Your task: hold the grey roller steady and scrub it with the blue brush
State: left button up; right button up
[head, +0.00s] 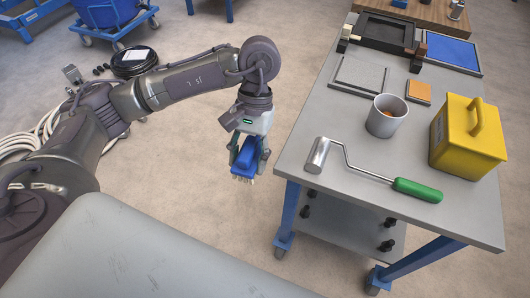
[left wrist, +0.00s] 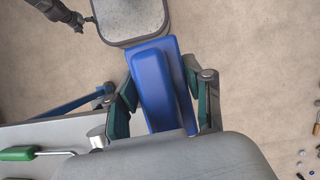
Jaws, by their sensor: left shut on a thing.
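The grey roller (head: 318,155) has a metal frame and a green handle (head: 417,190). It lies on the grey table near its left edge in the head view. In the left wrist view, its green handle (left wrist: 18,154) shows at the lower left. My left gripper (head: 248,160) is shut on the blue brush (head: 246,157) and holds it in the air left of the table, bristles down and apart from the roller. The left wrist view shows the blue brush (left wrist: 152,88) between the two fingers. My right gripper is in neither view with certainty.
The table (head: 330,120) also bears a grey cup (head: 386,117), a yellow box (head: 468,140) with a handle, an orange-topped block (head: 419,92), a flat frame (head: 359,76), a black tray (head: 384,30) and a blue panel (head: 453,53). Free tabletop surrounds the roller's handle.

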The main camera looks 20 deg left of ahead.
pick_arm(q)
jog(key=w+d+r+n+t+h, duration=0.2)
jog(key=w+d+r+n+h, duration=0.1)
jog(key=w+d+n, duration=0.5)
notch_tip(320, 180, up, 4)
jog(key=n+t+h, duration=0.1)
jog(key=n+t, duration=0.1)
jog(key=n, duration=0.7)
send_over(322, 141)
jog(key=shift+w+f, duration=0.1)
jog(key=shift+f, duration=2.5)
